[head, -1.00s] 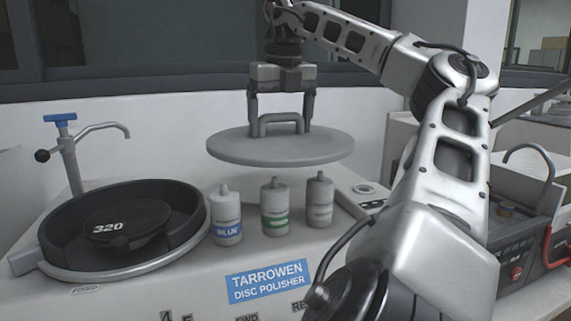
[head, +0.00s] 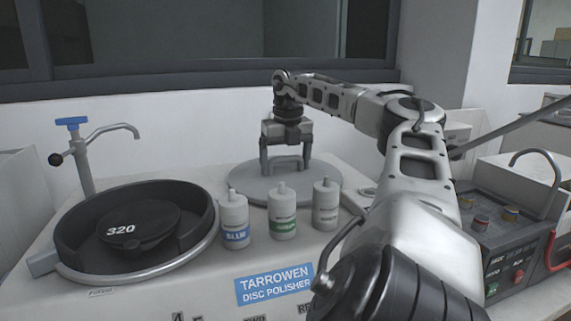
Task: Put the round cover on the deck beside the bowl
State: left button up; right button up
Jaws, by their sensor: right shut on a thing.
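The round grey cover (head: 250,183) is low over the deck (head: 190,285), behind the bottles and to the right of the bowl. It looks flat and level; I cannot tell whether it touches the deck, as the bottles hide its front edge. My right gripper (head: 286,168) is above the cover's middle, shut on its handle. The black bowl (head: 72,236) with a disc marked 320 is open at the left. My left gripper is not in view.
Three bottles, with blue (head: 235,222), green (head: 282,215) and grey (head: 326,208) labels, stand in a row in front of the cover. A tap (head: 85,160) with a blue handle rises behind the bowl. A dark machine (head: 500,240) stands at the right.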

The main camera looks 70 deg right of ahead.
aim_at(288, 175)
jog(key=shift+r, duration=0.1)
jog(key=shift+f, duration=0.2)
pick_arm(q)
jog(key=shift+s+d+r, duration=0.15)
pick_arm(e)
jog(key=o, duration=1)
jog(key=shift+c, duration=0.2)
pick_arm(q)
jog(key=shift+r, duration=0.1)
pick_arm(e)
jog(key=shift+r, duration=0.1)
jog(key=shift+r, duration=0.3)
pick_arm(q)
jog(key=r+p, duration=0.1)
jog(key=p, duration=0.2)
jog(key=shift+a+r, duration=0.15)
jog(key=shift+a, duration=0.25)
pick_arm(e)
notch_tip(288, 175, up, 12)
jog(key=s+a, duration=0.1)
jog(key=shift+f, duration=0.25)
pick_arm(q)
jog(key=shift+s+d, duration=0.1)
pick_arm(e)
jog(key=shift+a, duration=0.1)
